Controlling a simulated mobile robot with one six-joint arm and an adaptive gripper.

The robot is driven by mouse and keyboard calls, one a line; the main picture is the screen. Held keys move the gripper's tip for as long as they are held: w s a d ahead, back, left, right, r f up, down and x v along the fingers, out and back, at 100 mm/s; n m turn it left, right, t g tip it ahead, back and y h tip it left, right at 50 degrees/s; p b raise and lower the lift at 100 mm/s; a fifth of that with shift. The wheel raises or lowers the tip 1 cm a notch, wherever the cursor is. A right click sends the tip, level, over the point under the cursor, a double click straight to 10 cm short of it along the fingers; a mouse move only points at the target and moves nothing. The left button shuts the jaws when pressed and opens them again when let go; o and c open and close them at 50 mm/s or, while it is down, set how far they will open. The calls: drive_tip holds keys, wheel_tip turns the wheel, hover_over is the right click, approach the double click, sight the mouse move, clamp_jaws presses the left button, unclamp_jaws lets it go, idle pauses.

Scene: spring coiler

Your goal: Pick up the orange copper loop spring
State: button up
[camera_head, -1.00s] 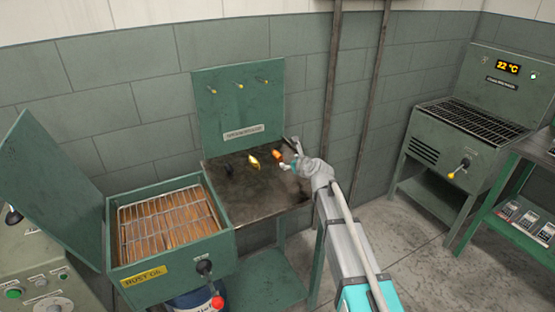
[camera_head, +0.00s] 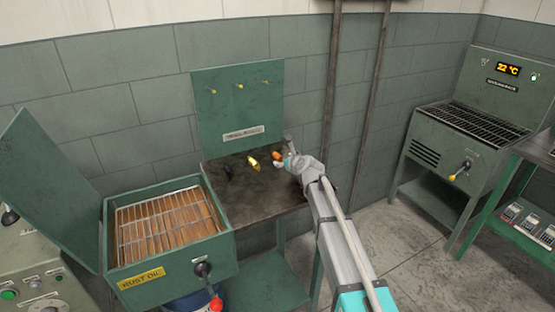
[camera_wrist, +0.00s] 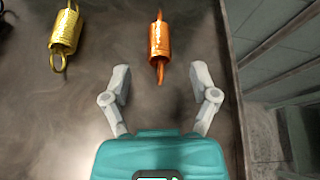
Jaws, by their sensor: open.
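The orange copper loop spring (camera_wrist: 159,40) lies on the dark table top (camera_wrist: 95,118) in the wrist view, its loops pointing up and down in the picture. It also shows in the head view (camera_head: 276,155), just left of my gripper. My gripper (camera_wrist: 160,82) is open and empty. Its two fingers are spread, and the spring's lower loop reaches to about the line between their tips, with the spring's body beyond them. In the head view my gripper (camera_head: 284,162) comes to the spring from the right. I cannot tell its exact height above the table.
A yellow loop spring (camera_wrist: 65,38) lies left of the orange one, with a dark spring (camera_head: 229,172) farther left. A green pegboard (camera_head: 238,103) stands behind the table. An open rust oil box (camera_head: 168,257) with a wire rack is at the left. The table's right edge is close.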

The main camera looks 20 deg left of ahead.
drive_tip(key=shift+b+x, duration=0.3)
drive_tip(key=shift+x, duration=0.75)
clamp_jaws()
